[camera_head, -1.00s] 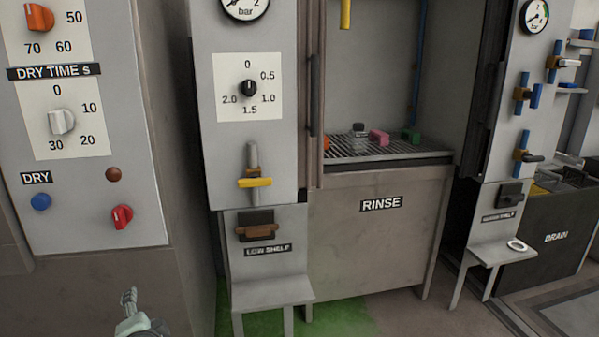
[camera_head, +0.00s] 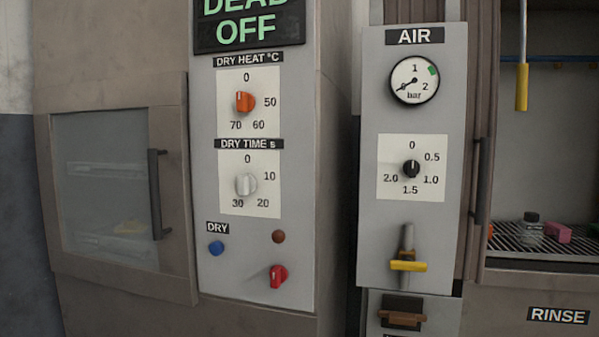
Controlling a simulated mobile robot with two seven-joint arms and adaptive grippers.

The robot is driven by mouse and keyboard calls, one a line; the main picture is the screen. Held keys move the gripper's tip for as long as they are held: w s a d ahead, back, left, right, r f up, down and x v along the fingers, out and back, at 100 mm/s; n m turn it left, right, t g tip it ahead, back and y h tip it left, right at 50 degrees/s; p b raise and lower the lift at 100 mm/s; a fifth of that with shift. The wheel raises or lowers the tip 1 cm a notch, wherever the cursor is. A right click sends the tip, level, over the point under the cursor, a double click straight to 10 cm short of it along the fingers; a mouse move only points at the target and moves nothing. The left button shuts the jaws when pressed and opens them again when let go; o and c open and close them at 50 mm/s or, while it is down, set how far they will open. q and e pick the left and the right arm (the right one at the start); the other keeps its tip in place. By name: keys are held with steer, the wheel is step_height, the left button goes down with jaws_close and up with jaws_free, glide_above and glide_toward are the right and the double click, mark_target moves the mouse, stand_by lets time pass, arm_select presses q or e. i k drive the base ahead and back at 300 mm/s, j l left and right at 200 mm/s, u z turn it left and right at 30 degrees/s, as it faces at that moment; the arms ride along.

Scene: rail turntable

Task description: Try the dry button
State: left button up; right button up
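The dry button is a round blue button (camera_head: 216,248) just under the DRY label (camera_head: 217,227), low on the grey dryer panel (camera_head: 300,190). A dark brown-red round lamp or button (camera_head: 278,237) sits to its right, and a red rotary knob (camera_head: 278,276) lies below that. Above are the white DRY TIME knob (camera_head: 246,184) and the orange DRY HEAT knob (camera_head: 244,102); the heat dial's scale surrounds it. A dark display (camera_head: 249,28) at the top reads "DEAD OFF" in green. Neither of my grippers is in view.
A closed glass-doored cabinet (camera_head: 105,190) with a dark vertical handle (camera_head: 156,195) stands left of the panel. To the right are the AIR panel with its gauge (camera_head: 414,80), a yellow-handled valve (camera_head: 409,266), and the RINSE bay with a wire rack (camera_head: 545,241) holding small items.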

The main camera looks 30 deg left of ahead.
mark_target(216, 248)
steer(key=u, duration=1.4)
